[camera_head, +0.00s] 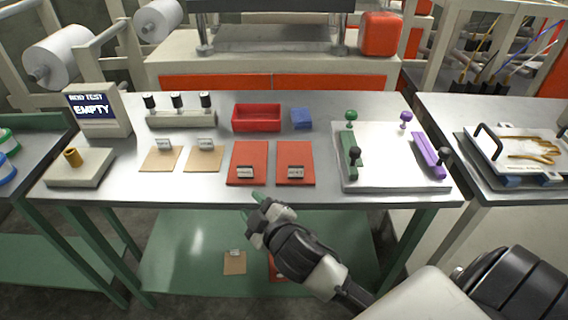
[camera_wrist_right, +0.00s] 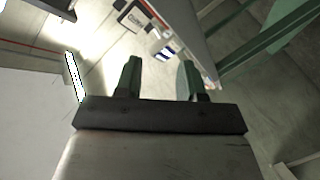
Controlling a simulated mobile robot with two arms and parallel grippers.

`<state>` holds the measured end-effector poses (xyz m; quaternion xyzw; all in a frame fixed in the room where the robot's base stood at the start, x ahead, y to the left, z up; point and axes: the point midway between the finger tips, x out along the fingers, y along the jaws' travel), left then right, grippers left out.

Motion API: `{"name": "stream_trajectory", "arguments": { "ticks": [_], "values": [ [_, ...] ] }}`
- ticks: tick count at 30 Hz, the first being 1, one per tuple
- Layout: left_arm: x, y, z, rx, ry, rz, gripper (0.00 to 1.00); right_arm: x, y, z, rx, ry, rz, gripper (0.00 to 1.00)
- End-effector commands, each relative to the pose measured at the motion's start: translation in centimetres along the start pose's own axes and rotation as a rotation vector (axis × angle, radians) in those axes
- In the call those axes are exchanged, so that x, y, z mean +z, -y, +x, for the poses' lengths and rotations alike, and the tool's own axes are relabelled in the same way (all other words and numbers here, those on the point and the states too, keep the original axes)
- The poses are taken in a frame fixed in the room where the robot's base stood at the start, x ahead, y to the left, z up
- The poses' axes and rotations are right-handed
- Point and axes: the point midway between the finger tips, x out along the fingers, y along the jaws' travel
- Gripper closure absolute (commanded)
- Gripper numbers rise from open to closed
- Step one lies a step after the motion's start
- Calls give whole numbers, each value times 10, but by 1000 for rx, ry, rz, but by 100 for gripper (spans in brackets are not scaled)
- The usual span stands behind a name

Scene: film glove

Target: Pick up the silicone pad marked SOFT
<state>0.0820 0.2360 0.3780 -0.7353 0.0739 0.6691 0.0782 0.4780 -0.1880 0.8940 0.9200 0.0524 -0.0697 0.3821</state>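Two red pads lie side by side near the front edge of the table, a left red pad (camera_head: 247,152) and a right red pad (camera_head: 295,152). Each bears a small metal-framed tag near its front end; the lettering is too small to read, so I cannot tell which says SOFT. My right gripper (camera_head: 254,204) is just in front of the table's front edge, nearest the left red pad and apart from it. In the right wrist view my right gripper (camera_wrist_right: 160,76) has its two green fingers spread with nothing between them. My left gripper is not in view.
Two tan pads (camera_head: 160,160) (camera_head: 204,160) with tags lie left of the red ones. Behind stand a red tray (camera_head: 256,108) and a blue block (camera_head: 302,118). A white board (camera_head: 390,177) with green and purple handles is at right. More pads (camera_head: 235,264) lie on the lower shelf.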

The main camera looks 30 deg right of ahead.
Motion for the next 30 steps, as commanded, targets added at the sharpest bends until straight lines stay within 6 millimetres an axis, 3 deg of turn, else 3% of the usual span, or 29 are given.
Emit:
{"name": "stream_trajectory", "arguments": {
  "ticks": [10, 15, 18, 23, 27, 30],
  "values": [
    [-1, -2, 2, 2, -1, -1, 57, -108, -44, 12, 199, -503, -387, 61],
    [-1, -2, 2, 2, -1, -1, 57, -167, -42, 6, 282, -876, -757, 61],
    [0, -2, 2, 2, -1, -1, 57, -187, -29, 0, 293, -1112, -1027, 61],
    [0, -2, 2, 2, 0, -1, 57, -180, -9, -1, 209, -1436, -1483, 61],
    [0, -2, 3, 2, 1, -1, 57, -141, -11, 10, 3, -1645, -1880, 61],
    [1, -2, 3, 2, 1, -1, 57, -102, -33, 22, -236, -1734, -2142, 61]
  ]
}}
